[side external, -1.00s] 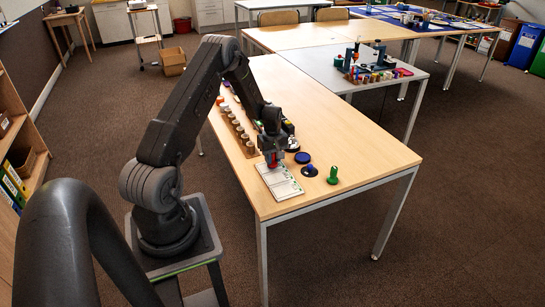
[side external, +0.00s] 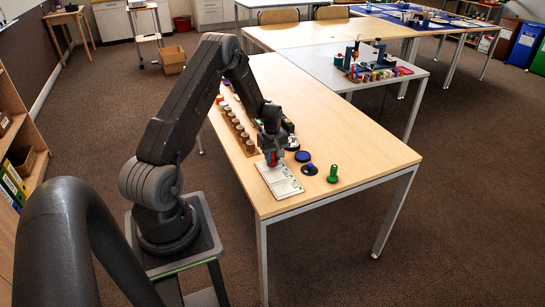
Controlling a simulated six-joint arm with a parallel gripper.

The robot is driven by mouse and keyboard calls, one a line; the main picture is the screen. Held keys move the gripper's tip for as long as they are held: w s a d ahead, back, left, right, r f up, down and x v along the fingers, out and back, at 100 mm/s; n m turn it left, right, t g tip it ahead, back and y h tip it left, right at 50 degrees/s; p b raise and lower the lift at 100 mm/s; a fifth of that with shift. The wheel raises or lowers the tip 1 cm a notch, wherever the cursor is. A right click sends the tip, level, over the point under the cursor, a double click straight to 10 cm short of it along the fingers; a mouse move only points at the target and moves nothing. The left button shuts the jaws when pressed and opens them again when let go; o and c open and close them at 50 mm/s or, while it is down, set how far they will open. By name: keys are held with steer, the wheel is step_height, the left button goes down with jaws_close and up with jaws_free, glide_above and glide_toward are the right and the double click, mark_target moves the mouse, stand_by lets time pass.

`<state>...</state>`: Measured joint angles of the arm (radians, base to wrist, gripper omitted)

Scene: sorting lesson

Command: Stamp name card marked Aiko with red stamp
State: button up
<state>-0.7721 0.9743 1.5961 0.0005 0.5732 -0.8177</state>
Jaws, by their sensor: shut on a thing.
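My gripper (side external: 271,155) points down and is shut on the red stamp (side external: 272,160), of which a small red part shows between the fingers. It is over the far end of the white name cards (side external: 281,183), which lie together at the table's near left edge with green marks on them. I cannot tell whether the stamp touches a card. The names are too small to read, so I cannot tell which card is marked Aiko.
A green stamp (side external: 333,174), a dark blue stamp (side external: 310,169) and a round blue pad (side external: 303,156) stand right of the cards. A rack of wooden-topped pieces (side external: 240,132) runs along the left edge. The table's right side (side external: 350,135) is clear.

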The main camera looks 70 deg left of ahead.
steer(key=shift+r, duration=3.3)
